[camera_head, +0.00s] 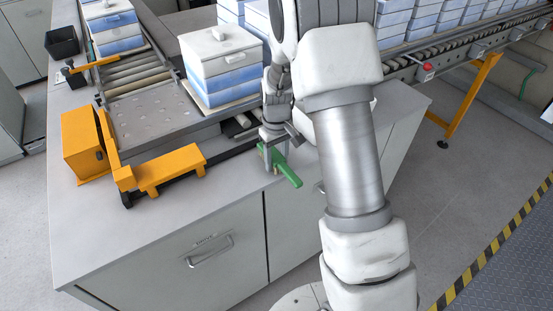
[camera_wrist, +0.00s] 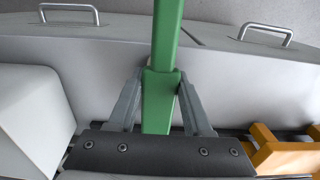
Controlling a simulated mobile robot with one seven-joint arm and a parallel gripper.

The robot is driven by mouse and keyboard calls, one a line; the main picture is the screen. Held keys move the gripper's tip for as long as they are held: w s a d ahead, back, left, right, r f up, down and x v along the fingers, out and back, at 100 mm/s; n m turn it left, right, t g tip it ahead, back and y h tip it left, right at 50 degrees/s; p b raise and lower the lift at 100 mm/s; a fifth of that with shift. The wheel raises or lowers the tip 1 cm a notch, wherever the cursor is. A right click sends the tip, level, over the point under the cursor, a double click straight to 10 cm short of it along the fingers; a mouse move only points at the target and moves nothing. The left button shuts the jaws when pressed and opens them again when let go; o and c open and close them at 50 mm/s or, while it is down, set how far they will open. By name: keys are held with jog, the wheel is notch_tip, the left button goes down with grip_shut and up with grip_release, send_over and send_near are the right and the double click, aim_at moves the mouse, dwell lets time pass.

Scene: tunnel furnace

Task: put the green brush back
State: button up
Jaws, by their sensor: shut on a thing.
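The green brush (camera_head: 286,170) is at the front part of the grey counter, right of its middle in the head view, partly hidden by my gripper and arm. In the wrist view the brush (camera_wrist: 163,85) runs upright through the middle of the picture. My gripper (camera_head: 271,141) is shut on the brush; in the wrist view its two fingers (camera_wrist: 162,98) press on the green part from both sides. I cannot tell whether the brush touches the counter.
The grey counter (camera_head: 190,220) has free room at its front. A yellow bracket (camera_head: 168,170) and yellow box (camera_head: 84,146) stand left. Stacked white and blue boxes (camera_head: 218,70) sit on a tray behind my gripper. A black bin (camera_head: 62,43) is at the back left.

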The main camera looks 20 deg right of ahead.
aim_at(277, 158)
jog(key=o, duration=1.2)
notch_tip(277, 158, up, 12)
jog(key=r+p, duration=0.1)
jog(key=s+r+m+t, duration=0.2)
jog(key=s+r+t, duration=0.1)
jog(key=s+r, duration=0.7)
jog(key=s+r+m+t, duration=0.1)
jog(key=s+r+t, duration=0.1)
jog(key=s, duration=1.2)
jog(key=shift+s+a+r+m+t, duration=0.15)
jog(key=shift+a+r+m+t, duration=0.15)
jog(key=shift+a+r, duration=0.25)
jog(key=shift+d+r, duration=0.1)
